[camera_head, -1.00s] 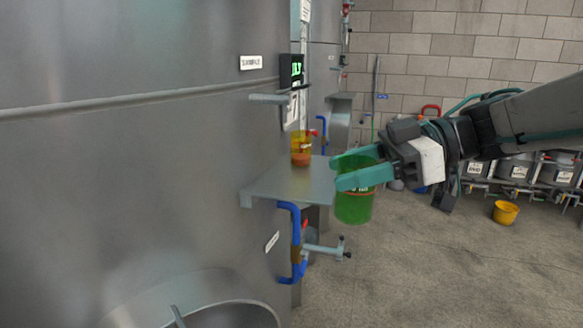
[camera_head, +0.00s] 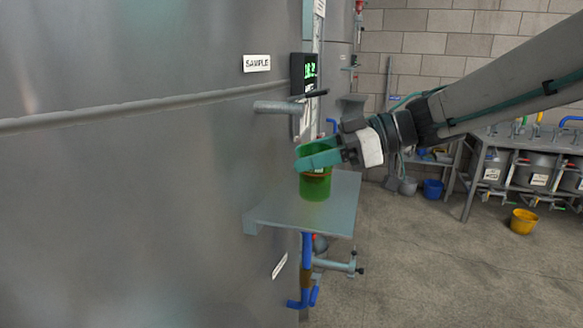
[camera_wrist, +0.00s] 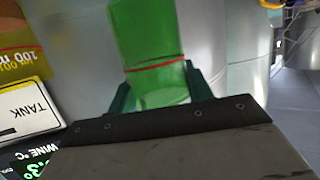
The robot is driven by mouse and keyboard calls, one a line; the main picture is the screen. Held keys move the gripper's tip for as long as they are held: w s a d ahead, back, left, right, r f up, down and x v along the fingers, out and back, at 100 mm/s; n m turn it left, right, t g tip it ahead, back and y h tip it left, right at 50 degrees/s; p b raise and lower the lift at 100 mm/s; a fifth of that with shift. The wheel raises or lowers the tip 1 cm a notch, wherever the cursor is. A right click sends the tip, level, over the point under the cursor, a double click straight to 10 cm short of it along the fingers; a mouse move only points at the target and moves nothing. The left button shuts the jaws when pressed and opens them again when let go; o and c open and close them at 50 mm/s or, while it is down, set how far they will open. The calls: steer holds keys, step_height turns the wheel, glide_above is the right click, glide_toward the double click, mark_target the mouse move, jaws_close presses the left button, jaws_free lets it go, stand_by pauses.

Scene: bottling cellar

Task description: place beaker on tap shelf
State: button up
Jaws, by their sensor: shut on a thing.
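My gripper (camera_head: 318,158) is shut on a green translucent beaker (camera_head: 316,189), with its teal fingers around the upper part. The beaker looks upright and is over the grey metal tap shelf (camera_head: 335,222) that juts from the tank. I cannot tell whether its base touches the shelf. In the wrist view the green beaker (camera_wrist: 150,45), with a red band, is between the fingers. A yellow beaker with a 100 marking (camera_wrist: 25,40) shows at the left edge of the wrist view. It is hidden in the head view.
A metal tap (camera_head: 278,107) sticks out of the tank above the shelf, under a SAMPLE label (camera_head: 257,63). A display (camera_head: 308,75) is mounted beside it. Blue-handled pipework (camera_head: 306,270) hangs below. A yellow bucket (camera_head: 523,221) stands on the floor at right.

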steer(key=shift+w+a+f, duration=0.85)
steer(key=shift+w+f, duration=0.2)
steer(key=shift+w, duration=0.1)
steer(key=shift+w+a+f, duration=0.8)
steer(key=shift+w+f, duration=0.2)
steer(key=shift+w, duration=0.15)
steer(key=shift+f, duration=0.1)
steer(key=o, duration=1)
steer(key=shift+f, duration=0.1)
steer(key=shift+c, duration=0.2)
